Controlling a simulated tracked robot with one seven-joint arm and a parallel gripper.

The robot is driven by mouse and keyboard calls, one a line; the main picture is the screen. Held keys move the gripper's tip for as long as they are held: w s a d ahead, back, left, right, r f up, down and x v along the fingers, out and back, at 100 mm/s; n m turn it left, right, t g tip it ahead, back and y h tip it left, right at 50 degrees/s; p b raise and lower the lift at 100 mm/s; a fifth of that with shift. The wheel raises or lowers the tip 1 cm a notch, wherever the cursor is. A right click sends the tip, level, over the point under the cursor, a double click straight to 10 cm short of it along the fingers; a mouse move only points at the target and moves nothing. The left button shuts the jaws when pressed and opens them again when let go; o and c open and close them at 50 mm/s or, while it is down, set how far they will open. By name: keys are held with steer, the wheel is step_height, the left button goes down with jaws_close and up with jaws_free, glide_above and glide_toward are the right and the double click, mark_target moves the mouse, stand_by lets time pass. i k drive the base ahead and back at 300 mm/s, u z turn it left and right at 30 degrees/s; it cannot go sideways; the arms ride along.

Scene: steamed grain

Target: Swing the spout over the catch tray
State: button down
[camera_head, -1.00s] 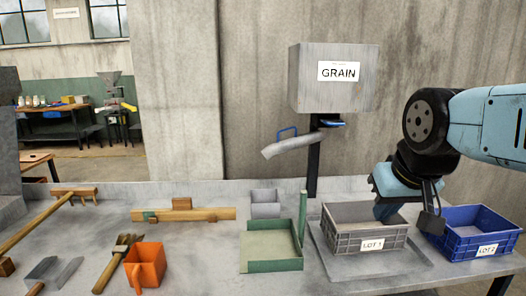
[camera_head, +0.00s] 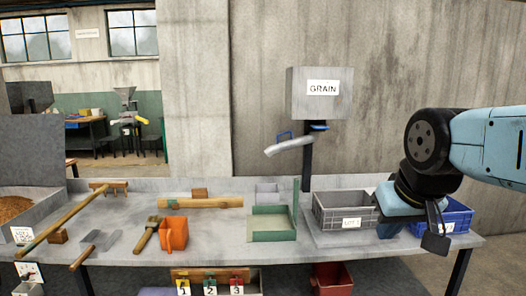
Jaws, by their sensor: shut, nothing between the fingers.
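The grey spout (camera_head: 290,145) hangs under the grey box marked GRAIN (camera_head: 319,94), on a dark post at the back of the bench. My gripper (camera_head: 436,236) is shut and empty, low at the right, in front of the blue LOT 2 crate (camera_head: 459,214). It is well right of the spout, and its fingertips are partly hard to make out.
A grey LOT 1 crate (camera_head: 343,211) stands between the green tray and my gripper. A thin green upright (camera_head: 296,203) rises at the tray's right. An orange scoop (camera_head: 174,234) and wooden tools (camera_head: 201,202) lie left. A red bin (camera_head: 332,279) is under the bench.

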mark_target(313, 136)
steer(key=u, duration=0.6)
steer(key=i, duration=2)
steer(key=z, duration=0.45)
steer(key=k, duration=0.95)
steer(key=z, duration=0.2)
steer(key=i, duration=0.8)
steer(key=u, duration=0.05)
